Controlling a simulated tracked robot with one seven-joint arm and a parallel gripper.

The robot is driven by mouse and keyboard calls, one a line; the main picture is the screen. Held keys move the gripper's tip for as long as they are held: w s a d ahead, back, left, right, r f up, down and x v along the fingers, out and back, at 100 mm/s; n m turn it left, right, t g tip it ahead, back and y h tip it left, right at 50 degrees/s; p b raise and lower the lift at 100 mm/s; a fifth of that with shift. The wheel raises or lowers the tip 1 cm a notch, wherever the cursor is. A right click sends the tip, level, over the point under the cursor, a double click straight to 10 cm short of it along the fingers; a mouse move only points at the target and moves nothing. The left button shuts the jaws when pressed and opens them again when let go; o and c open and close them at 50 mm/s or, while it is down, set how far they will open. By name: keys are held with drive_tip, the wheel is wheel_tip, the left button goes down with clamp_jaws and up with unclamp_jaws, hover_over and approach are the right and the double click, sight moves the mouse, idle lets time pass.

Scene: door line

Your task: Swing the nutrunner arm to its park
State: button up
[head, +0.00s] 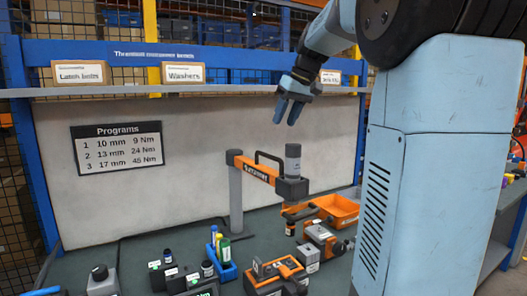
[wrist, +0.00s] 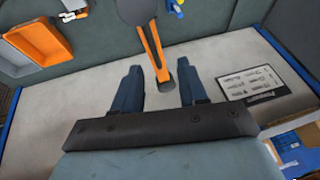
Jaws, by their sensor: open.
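The nutrunner arm stands on the bench in the head view, with a grey post (head: 236,200), an orange beam (head: 255,171) and a black loop handle on top. A grey cylindrical tool (head: 292,165) hangs at the beam's right end. My gripper (head: 286,112) is open and empty, above the tool and apart from it, fingers pointing down. In the wrist view my two blue fingers (wrist: 158,66) stand apart, with the orange beam (wrist: 150,42) showing between and beyond them. The grey tool end (wrist: 136,10) is at the top edge. I cannot make out a park rest.
An orange bin (head: 337,210) sits right of the arm. Orange-and-black tools (head: 277,276), a blue marker holder (head: 226,267) and small bottles crowd the bench front. A shelf (head: 215,91) with labelled boxes and a pale back panel (head: 200,190) with a Programs sign (head: 117,148) stand behind.

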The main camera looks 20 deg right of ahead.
drive_tip(key=w+x, duration=0.1)
drive_tip(key=x, duration=0.3)
drive_tip(key=d+x, duration=0.1)
drive_tip(key=x, duration=0.4)
drive_tip(key=w+x, duration=0.1)
drive_tip(key=x, duration=0.3)
drive_tip(key=shift+w+d+r, duration=0.1)
drive_tip(key=shift+w+d, duration=0.25)
drive_tip(key=shift+w, duration=0.1)
clamp_jaws()
idle(0.3)
